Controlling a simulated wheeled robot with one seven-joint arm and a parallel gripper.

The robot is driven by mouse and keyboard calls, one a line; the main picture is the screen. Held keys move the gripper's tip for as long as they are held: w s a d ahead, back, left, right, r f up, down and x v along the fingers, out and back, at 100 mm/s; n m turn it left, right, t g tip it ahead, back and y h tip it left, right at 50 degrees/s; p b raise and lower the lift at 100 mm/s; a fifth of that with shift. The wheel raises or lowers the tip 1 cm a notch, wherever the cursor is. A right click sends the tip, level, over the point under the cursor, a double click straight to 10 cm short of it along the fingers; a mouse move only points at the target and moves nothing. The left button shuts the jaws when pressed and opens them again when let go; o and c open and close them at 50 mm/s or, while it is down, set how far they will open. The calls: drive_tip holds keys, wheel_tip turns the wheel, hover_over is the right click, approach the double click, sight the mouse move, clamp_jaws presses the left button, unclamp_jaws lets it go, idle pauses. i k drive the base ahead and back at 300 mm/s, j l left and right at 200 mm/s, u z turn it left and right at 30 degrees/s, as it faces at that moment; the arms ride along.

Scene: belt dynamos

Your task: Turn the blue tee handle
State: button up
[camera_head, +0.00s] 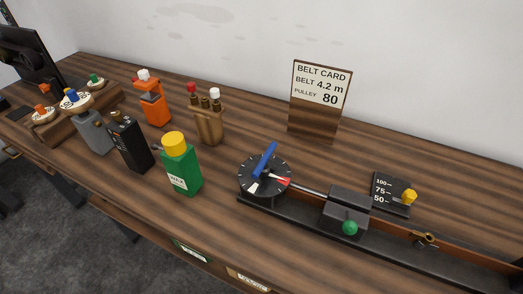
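A blue tee handle (264,160) sits on top of a round black dial (246,180) right of the picture's middle. The handle shows as a blue bar slanting from lower left to upper right. The dial has white marks round its rim, with a white patch and a red and white pointer on its face. A rod runs from the dial's right side to a dark block (346,206) on a long black rail. My gripper is not in view, so its state and its distance from the handle do not show.
A green canister (182,172) with a yellow cap stands left of the dial. A black box (130,142), an orange device (153,106) and a tan holder (208,126) stand farther left. A belt card (319,96) stands behind. The rail carries a green knob (349,228). Bare wood lies before the card.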

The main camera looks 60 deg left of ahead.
sight(265, 159)
drive_tip(key=u, duration=1.85)
